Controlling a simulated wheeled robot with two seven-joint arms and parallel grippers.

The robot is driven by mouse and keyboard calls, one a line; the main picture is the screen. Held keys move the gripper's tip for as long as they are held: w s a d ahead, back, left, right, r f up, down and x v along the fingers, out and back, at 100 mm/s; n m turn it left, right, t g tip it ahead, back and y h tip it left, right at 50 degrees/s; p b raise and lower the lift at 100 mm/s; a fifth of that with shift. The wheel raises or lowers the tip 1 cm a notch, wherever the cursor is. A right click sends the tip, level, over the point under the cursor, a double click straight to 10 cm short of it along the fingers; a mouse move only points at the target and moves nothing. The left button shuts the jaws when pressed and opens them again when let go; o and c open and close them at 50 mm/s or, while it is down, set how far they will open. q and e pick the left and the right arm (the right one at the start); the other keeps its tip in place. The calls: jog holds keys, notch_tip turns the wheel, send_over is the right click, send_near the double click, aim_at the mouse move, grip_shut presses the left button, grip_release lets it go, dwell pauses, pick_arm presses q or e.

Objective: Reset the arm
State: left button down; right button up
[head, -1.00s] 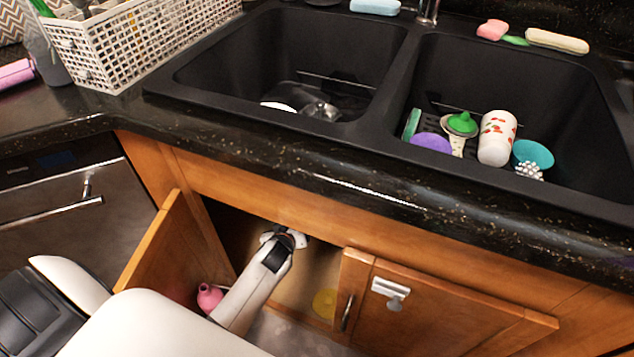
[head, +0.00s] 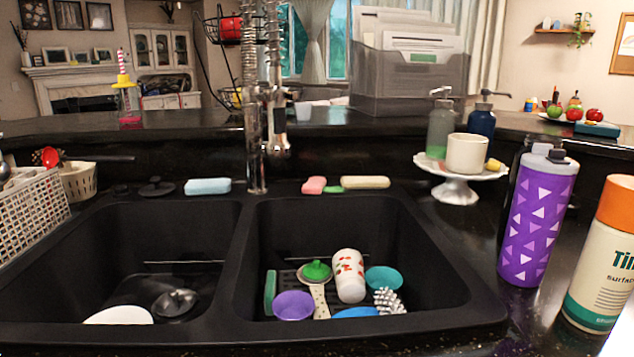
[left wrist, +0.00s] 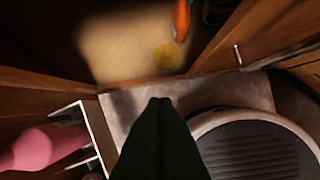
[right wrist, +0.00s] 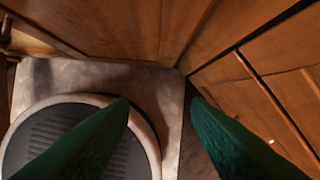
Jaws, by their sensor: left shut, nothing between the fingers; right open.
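The task names only the arm. Neither gripper shows in the head view. In the left wrist view my left gripper (left wrist: 160,103) is shut and empty, its dark green fingers together, pointing toward an open wooden cabinet. In the right wrist view my right gripper (right wrist: 158,104) is open and empty, its green fingers apart, with wooden cabinet panels (right wrist: 110,30) ahead and to the right. The rest of both arms is hidden.
In the left wrist view a pink object (left wrist: 45,147) lies at left. A yellow round thing (left wrist: 167,57) and an orange object (left wrist: 181,18) are in the cabinet. The double sink (head: 240,270) holds dishes. A purple bottle (head: 537,215) stands on the right counter.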

pick_arm(q)
jog(key=s+f+m+g+p, duration=0.15)
jog(key=s+f+p, duration=0.35)
jog(key=f+p, duration=0.55)
pick_arm(e)
notch_tip(320, 180, down, 10)
jog(key=s+g, duration=0.1)
jog(key=s, duration=0.2)
pick_arm(q)
jog(key=s+a+f+p, duration=0.1)
jog(key=s+f+p, duration=0.1)
jog(key=s+p, duration=0.3)
jog(key=s+a+f+g+p, duration=0.1)
jog(key=s+p, duration=0.4)
jog(key=s, duration=0.5)
jog(key=shift+s+f, duration=0.4)
jog(key=shift+f, duration=0.4)
pick_arm(e)
jog(key=s+d+f, duration=0.1)
jog(key=s+f, duration=0.2)
jog(key=s, duration=0.5)
jog(key=s+d+f+g, duration=0.1)
jog(key=s+d+f, duration=0.1)
jog(key=s, duration=0.6)
jog(key=shift+f, duration=0.45)
